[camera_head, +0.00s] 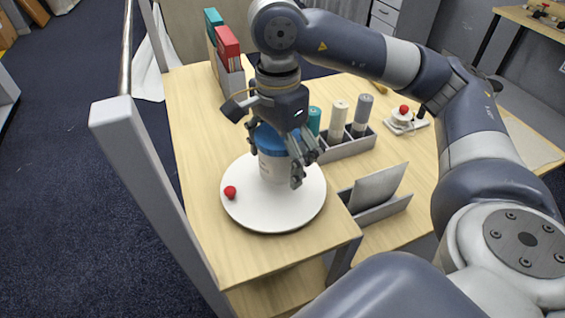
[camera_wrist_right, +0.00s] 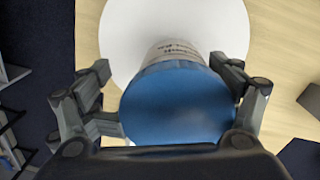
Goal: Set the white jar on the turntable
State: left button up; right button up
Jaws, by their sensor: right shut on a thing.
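The white jar (camera_head: 271,166) has a blue lid (camera_head: 268,139) and stands upright over the white round turntable (camera_head: 290,208). My right gripper (camera_head: 275,155) is shut around the jar near its lid, with a finger on either side. In the right wrist view the blue lid (camera_wrist_right: 178,105) fills the space between the fingers, and the jar's white lettered side (camera_wrist_right: 175,50) shows beyond it. The turntable (camera_wrist_right: 125,35) lies beneath. The jar looks at or very near the turntable's surface; I cannot tell whether its base touches. My left gripper is not in view.
A red knob or ball (camera_head: 230,192) sits at the turntable's left edge. A grey post and rail (camera_head: 150,160) border the table's left.

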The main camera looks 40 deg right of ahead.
aim_at(283, 170)
notch_tip(283, 170, down, 3)
jog(key=shift+s+d+f+p, duration=0.1)
jog(key=shift+s+d+p, duration=0.05)
jog(key=shift+p, duration=0.25)
jog(key=shift+f, duration=0.2)
jog(key=o, duration=1.6)
jog(key=shift+r, duration=0.1)
jog(key=shift+c, duration=0.2)
jog(key=shift+r, duration=0.1)
jog(key=r, duration=1.2)
jog(key=shift+w, duration=0.3)
